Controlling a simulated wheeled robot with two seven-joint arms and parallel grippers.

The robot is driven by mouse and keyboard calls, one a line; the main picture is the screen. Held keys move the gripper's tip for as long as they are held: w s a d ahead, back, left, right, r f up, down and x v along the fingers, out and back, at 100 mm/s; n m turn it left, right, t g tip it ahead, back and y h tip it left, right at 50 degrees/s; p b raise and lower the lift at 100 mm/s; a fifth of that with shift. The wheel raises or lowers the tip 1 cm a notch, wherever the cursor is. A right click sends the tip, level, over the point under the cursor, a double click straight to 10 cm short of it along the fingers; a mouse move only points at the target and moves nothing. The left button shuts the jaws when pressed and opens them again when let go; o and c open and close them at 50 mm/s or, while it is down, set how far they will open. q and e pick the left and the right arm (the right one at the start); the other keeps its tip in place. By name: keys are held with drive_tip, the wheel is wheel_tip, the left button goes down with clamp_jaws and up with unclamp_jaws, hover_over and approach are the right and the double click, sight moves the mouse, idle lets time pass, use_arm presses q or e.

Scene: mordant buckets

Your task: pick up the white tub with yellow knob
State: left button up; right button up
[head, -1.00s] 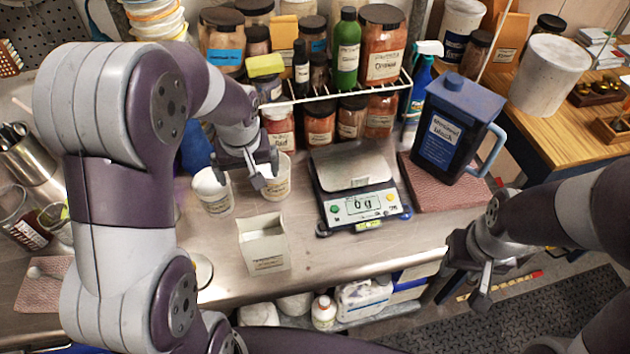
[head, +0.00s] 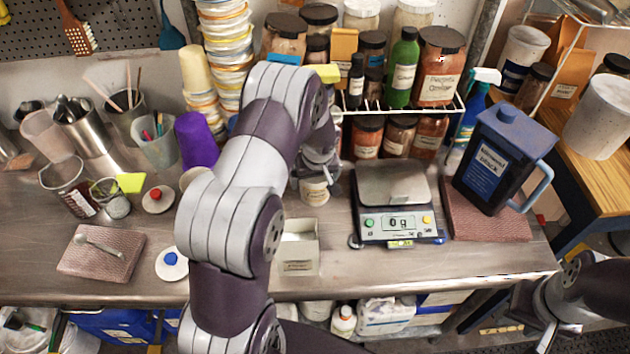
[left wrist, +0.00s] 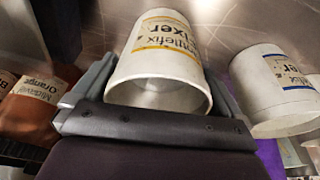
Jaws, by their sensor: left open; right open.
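A white tub with a yellow-striped label (left wrist: 160,62) lies between the fingers of my left gripper (left wrist: 158,95) in the left wrist view. The fingers are open, one on either side of it; contact cannot be told. In the head view this tub (head: 315,191) stands on the bench under my left gripper (head: 318,170), partly hidden by it. I see no yellow knob on it. A second white tub, with a blue-striped label (left wrist: 275,85), stands beside it; in the head view my arm mostly hides it. My right gripper (head: 546,334) is open and empty at the lower right.
A white open box (head: 298,262) stands just in front of the tub. A scale (head: 398,222) is to its right, and a dark jug (head: 497,165) beyond. Lids with a red knob (head: 158,196) and a blue knob (head: 171,264) lie left. A jar rack (head: 405,105) is behind.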

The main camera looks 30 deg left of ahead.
use_arm(q)
drive_tip(key=shift+w+f, duration=0.1)
drive_tip(key=shift+w, duration=0.05)
drive_tip(key=shift+d, duration=0.1)
drive_tip(key=c, duration=0.8)
